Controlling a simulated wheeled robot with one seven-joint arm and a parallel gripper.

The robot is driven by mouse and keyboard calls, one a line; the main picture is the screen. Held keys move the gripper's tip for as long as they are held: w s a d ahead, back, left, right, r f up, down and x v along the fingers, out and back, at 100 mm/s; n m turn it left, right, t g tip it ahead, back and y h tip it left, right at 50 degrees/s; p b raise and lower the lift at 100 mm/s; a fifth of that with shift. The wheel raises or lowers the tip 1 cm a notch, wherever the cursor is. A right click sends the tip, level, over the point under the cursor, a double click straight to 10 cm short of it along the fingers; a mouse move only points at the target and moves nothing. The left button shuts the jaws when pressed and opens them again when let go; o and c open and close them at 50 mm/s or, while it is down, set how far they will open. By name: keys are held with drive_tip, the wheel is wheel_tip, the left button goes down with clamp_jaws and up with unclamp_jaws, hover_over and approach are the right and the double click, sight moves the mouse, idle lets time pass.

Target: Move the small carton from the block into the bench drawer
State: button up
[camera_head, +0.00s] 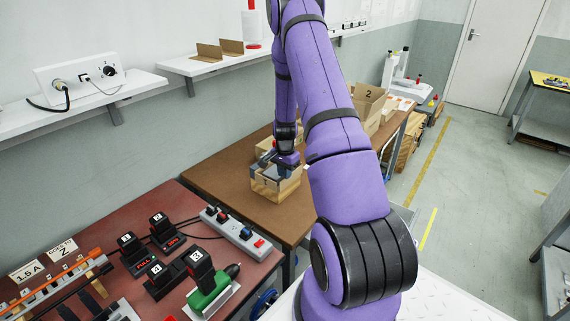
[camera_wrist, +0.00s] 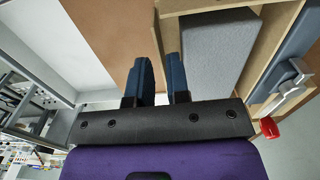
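My gripper (camera_head: 287,163) points down at a light wooden open-topped box (camera_head: 272,189) with a grey inside, which stands on the brown bench (camera_head: 217,178). In the wrist view my gripper (camera_wrist: 160,62) has its two dark blue fingers a narrow gap apart. A wooden wall of the box (camera_wrist: 210,10) runs up to that gap. I cannot tell whether the fingers press on it. The box's grey inside (camera_wrist: 212,55) looks flat and lies right of the fingers. I cannot pick out a small carton, a block or a drawer with certainty; my arm hides part of the bench.
A cardboard box marked 2 (camera_head: 368,101) stands at the far end of the bench. A red table (camera_head: 200,285) with numbered black plugs and a power strip (camera_head: 232,231) is in front. A wall shelf (camera_head: 215,62) runs above. Bare bench lies left of my gripper.

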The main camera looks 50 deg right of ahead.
sight(285, 187)
drive_tip(key=shift+f, duration=2.6)
clamp_jaws()
